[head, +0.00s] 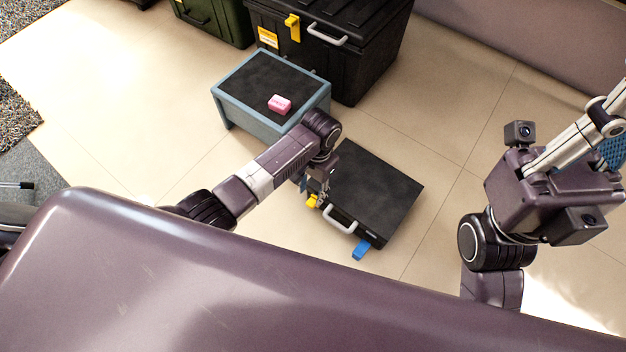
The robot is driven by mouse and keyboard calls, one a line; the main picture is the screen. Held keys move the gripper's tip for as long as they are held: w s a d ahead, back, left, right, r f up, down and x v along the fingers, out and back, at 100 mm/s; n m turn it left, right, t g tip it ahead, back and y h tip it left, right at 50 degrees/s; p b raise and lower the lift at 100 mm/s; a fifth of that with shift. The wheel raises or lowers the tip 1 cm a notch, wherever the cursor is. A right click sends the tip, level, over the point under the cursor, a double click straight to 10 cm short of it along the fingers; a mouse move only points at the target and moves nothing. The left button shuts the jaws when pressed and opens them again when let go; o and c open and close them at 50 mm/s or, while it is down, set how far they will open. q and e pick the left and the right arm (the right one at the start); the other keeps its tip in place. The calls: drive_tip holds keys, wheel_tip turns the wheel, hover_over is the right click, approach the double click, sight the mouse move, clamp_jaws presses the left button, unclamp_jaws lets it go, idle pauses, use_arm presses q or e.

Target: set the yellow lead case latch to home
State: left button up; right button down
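The lead case is a flat black case (375,190) lying on the floor, with a light grey handle (341,219) on its near side. Its yellow latch (312,201) is at the left end of that side, partly hidden by my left gripper. A blue latch (361,249) sticks out at the other end of the same side. My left gripper (317,192) is right at the yellow latch; whether it touches it, and whether its fingers are open or shut, is too small to tell. My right arm is at the right, away from the case; I cannot make out its gripper.
A blue-grey stool (222,104) with a dark top stands behind my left arm, with a small pink block (279,104) on it. A large black chest (345,60) and a green chest (215,20) stand at the back. The floor right of the case is clear.

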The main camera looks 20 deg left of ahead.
sight(314, 200)
use_arm(q)
wheel_tip(314, 200, up, 6)
drive_tip(key=shift+w+d, duration=0.15)
drive_tip(key=shift+w, duration=0.2)
idle(0.4)
